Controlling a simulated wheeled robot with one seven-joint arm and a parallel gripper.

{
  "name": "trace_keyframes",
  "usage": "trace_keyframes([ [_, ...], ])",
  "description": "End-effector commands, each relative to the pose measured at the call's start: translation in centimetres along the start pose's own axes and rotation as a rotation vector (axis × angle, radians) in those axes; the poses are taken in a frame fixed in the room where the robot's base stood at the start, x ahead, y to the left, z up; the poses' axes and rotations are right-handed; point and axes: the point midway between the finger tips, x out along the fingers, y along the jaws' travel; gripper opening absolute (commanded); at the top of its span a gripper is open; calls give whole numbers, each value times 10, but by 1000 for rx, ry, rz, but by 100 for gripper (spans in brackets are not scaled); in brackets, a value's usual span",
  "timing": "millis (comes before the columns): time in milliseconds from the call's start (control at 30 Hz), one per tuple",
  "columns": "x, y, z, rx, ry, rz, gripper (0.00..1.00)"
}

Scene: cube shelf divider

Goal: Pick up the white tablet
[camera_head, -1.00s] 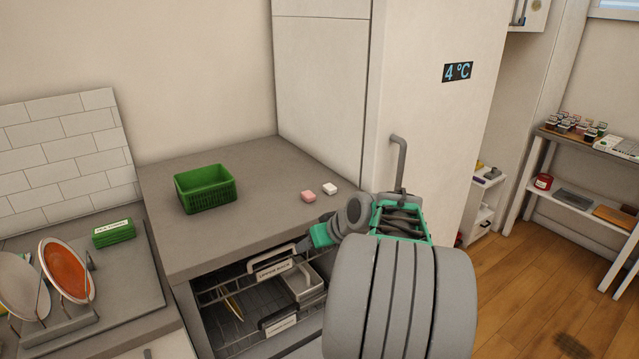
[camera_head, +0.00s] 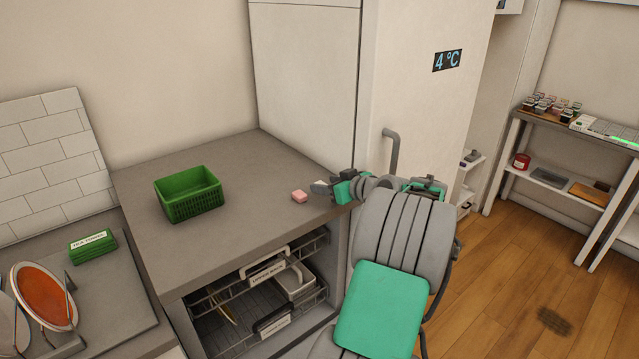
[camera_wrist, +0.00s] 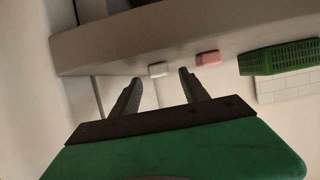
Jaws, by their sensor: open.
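The white tablet (camera_wrist: 158,69) lies on the grey counter (camera_head: 235,222), near its right end. In the head view my gripper mostly hides the tablet, and only a pale sliver (camera_head: 321,183) shows. My gripper (camera_wrist: 160,75) is open and empty. In the wrist view the tablet shows between and beyond its two fingertips, apart from them. In the head view my gripper (camera_head: 319,189) is at the counter's right side, pointing left across it. A pink tablet (camera_head: 299,196) lies just left of the fingertips; it also shows in the wrist view (camera_wrist: 208,58).
A green basket (camera_head: 189,194) stands further left on the counter. A tall fridge (camera_head: 305,85) with a grey handle (camera_head: 392,150) rises close behind my gripper. Below the counter is an open dishwasher rack (camera_head: 262,300). The counter's front middle is clear.

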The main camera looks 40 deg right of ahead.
Motion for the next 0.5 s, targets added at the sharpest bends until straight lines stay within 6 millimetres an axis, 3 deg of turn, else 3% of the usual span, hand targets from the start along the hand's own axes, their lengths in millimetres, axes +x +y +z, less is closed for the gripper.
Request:
trace_keyframes([
  [133, 20, -2, -1, 0, -1, -2, 53],
  [333, 22, -2, 0, -1, -1, -3, 53],
  [500, 23, -3, -1, -1, -1, -4, 40],
])
